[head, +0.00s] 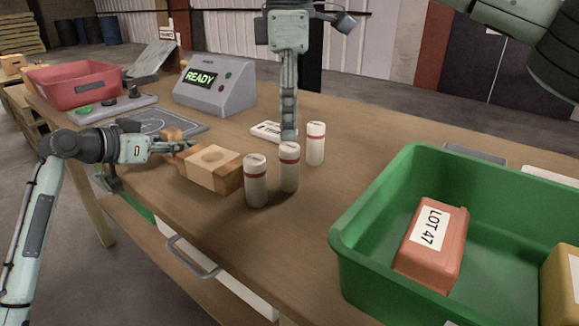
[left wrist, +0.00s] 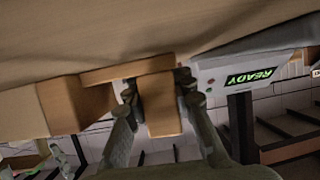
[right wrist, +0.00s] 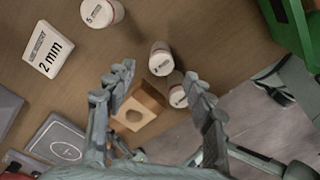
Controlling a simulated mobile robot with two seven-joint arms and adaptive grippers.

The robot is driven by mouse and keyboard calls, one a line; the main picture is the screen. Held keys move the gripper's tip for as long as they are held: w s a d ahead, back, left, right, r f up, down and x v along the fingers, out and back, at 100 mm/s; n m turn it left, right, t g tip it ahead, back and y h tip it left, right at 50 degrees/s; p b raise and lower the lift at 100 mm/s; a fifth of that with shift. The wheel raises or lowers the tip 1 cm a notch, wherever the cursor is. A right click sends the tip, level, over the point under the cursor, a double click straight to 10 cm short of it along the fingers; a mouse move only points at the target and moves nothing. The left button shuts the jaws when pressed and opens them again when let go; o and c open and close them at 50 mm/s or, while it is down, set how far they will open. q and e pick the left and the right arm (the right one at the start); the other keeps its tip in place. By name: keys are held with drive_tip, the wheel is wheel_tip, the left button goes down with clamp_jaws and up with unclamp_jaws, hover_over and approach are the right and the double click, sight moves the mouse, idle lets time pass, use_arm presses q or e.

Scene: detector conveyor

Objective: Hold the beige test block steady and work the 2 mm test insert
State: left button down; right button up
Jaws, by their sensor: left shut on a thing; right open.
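The beige test block (head: 212,170) lies on the table, with a round recess in its face; the block also shows between my right fingers in the right wrist view (right wrist: 143,108). My left gripper (head: 180,147) is shut on the tan handle at its far-left end; the handle fills the jaws in the left wrist view (left wrist: 160,105). Three white cylinders with red bands stand beside the block: near (head: 256,182), middle (head: 289,168) and far (head: 316,144). I cannot tell which is the 2 mm insert. My right gripper (right wrist: 162,85) is open and empty, pointing down above the table behind the middle cylinder.
A white "2 mm" card (right wrist: 48,48) lies near the cylinders. A grey console (head: 215,87) reads READY. A red tray (head: 75,82) and button panel (head: 112,108) are back left. A green crate (head: 365,215) with a LOT 47 pack (head: 432,245) occupies the right. Table between cylinders and crate is clear.

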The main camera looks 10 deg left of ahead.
sight(289, 146)
drive_tip(key=shift+s+f, duration=0.1)
drive_tip(key=shift+f, duration=3.1)
drive_tip(key=shift+c, duration=0.3)
clamp_jaws()
